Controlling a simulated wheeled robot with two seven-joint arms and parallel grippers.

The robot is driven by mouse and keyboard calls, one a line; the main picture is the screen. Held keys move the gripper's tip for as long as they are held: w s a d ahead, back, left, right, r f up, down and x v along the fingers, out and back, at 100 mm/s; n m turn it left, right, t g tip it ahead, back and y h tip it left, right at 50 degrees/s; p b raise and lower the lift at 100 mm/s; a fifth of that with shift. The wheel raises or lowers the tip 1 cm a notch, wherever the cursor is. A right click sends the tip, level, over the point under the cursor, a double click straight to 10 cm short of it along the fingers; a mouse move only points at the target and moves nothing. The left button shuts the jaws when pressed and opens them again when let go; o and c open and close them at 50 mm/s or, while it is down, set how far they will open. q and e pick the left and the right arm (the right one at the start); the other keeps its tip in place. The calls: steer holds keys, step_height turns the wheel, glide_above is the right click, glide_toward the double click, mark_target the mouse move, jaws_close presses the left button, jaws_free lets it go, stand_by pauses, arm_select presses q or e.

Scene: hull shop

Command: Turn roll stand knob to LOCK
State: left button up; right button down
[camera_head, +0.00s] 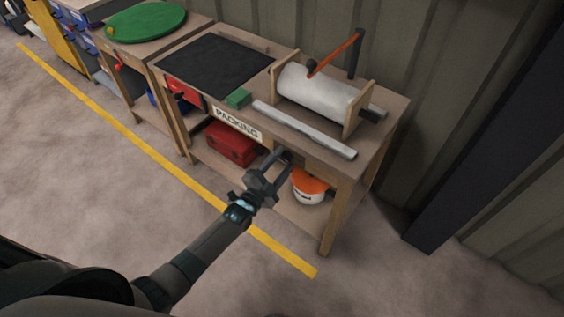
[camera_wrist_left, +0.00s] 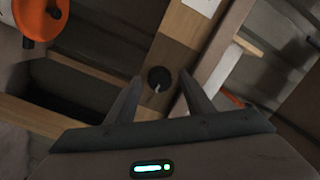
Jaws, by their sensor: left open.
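The roll stand knob (camera_wrist_left: 159,79) shows in the left wrist view as a small dark round dial with a light pointer, set on the wooden front of the bench. It sits between the fingertips of my left gripper (camera_wrist_left: 160,92), which is open around or just in front of it; I cannot tell whether the fingers touch it. In the head view my left gripper (camera_head: 283,160) is at the packing bench's front edge and hides the knob. The roll stand (camera_head: 317,93) holds a white roll on top of the bench. My right gripper is not in view.
The bench top carries a grey bar (camera_head: 303,130), a green block (camera_head: 238,97) and a black mat (camera_head: 215,64). A red toolbox (camera_head: 231,144) and an orange-and-white container (camera_head: 309,187) stand on the lower shelf. A dark post (camera_head: 480,140) rises at right. The floor in front is clear.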

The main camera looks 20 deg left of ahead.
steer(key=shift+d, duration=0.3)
arm_select(q)
steer(key=shift+c, duration=1)
steer(key=c, duration=0.9)
steer(key=shift+o, duration=0.2)
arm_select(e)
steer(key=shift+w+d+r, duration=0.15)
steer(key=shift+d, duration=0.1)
